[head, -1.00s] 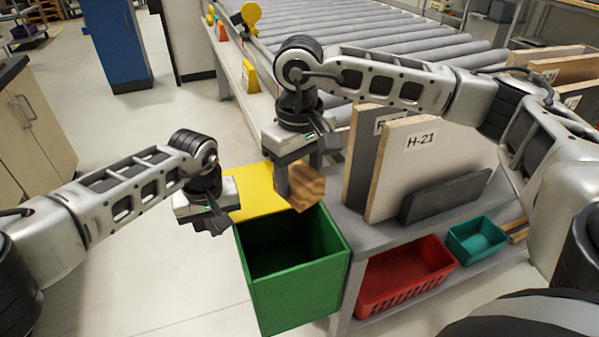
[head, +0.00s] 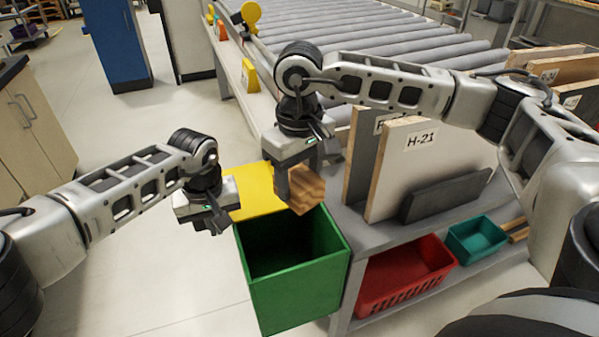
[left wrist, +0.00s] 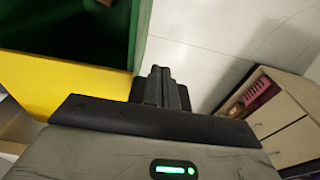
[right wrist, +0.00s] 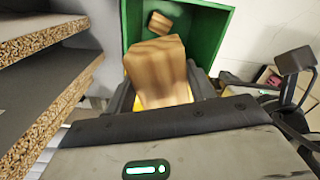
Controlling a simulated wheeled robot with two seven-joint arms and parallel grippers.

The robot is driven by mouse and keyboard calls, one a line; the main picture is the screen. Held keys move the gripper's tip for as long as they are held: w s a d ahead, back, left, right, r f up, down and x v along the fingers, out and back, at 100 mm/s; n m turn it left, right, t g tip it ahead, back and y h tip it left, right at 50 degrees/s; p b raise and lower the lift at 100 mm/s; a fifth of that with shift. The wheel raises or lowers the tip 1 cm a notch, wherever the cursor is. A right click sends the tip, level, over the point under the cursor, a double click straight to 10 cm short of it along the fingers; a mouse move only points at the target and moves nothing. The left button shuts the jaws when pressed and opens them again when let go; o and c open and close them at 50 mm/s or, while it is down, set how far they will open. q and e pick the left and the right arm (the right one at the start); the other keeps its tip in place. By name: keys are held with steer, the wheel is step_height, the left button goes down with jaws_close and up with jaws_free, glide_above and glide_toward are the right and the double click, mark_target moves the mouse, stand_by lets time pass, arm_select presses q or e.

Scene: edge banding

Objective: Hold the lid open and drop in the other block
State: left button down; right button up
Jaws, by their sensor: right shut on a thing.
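The green box (head: 295,290) stands open at the front of the bench, its yellow lid (head: 255,190) swung back behind the opening. My right gripper (head: 297,185) is shut on a wooden block (head: 307,191) above the back right of the opening. The right wrist view shows the held block (right wrist: 158,75) and another wooden block (right wrist: 158,21) inside the box. My left gripper (head: 215,222) is beside the lid's left edge. In the left wrist view its fingers (left wrist: 161,80) look closed together beside the yellow lid (left wrist: 60,85), with nothing visible between them.
The bench right of the box carries upright panels, one marked H-21 (head: 400,170), and a dark slab (head: 445,195). A red basket (head: 405,275) and a teal bin (head: 476,238) sit on its lower shelf. A roller conveyor (head: 400,50) lies behind.

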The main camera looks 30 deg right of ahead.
steer(key=shift+f, duration=1.25)
steer(key=o, duration=1.1)
steer(key=shift+r, duration=6)
